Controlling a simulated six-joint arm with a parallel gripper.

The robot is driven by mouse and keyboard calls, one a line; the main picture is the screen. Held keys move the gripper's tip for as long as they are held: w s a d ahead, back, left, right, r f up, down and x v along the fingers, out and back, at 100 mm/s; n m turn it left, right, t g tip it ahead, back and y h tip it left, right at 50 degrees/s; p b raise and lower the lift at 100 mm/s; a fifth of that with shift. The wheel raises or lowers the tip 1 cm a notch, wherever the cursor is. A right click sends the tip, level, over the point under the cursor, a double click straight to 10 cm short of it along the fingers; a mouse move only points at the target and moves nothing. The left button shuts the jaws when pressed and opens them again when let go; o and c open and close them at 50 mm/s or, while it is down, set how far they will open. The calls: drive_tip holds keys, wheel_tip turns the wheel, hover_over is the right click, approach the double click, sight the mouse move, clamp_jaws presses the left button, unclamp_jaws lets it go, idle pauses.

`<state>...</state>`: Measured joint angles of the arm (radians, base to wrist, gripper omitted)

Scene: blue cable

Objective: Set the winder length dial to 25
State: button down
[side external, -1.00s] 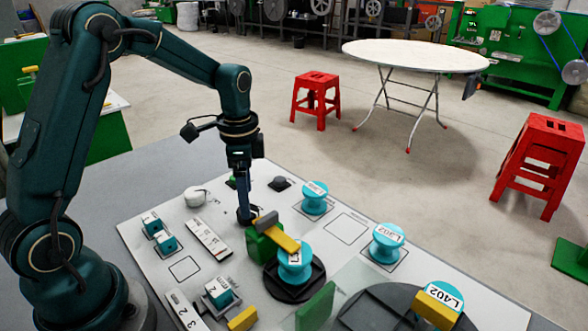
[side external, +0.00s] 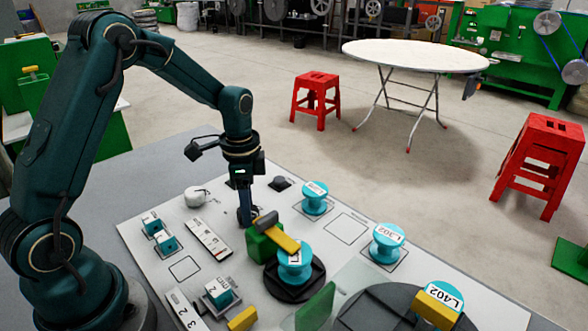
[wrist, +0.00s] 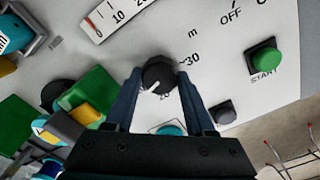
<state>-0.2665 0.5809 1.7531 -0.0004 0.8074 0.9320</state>
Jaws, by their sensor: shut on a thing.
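The winder length dial (wrist: 158,74) is a round black knob with a white pointer mark. It sits between the two blue fingers of my gripper (wrist: 157,85) in the wrist view, and the gripper is shut on it. The printed "30" shows to the right of the knob and a "20" below it. The white mark is on the knob's lower left part; the exact value it points to is hard to tell. In the side view my gripper (side external: 245,217) points down at the panel (side external: 335,229), and the dial is hidden there.
A green block with a yellow-and-grey lever (side external: 275,235) stands close to the fingers, beside a cyan spool (side external: 295,264). A green START button (wrist: 264,61) and a dark button (wrist: 223,113) are to the right in the wrist view.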

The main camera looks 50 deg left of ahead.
drive_tip(key=shift+n, duration=0.3)
drive_tip(key=n, duration=1.4)
drive_tip(key=shift+n, duration=2.5)
drive_tip(key=shift+r, duration=0.1)
drive_tip(key=shift+c, duration=1.2)
unclamp_jaws()
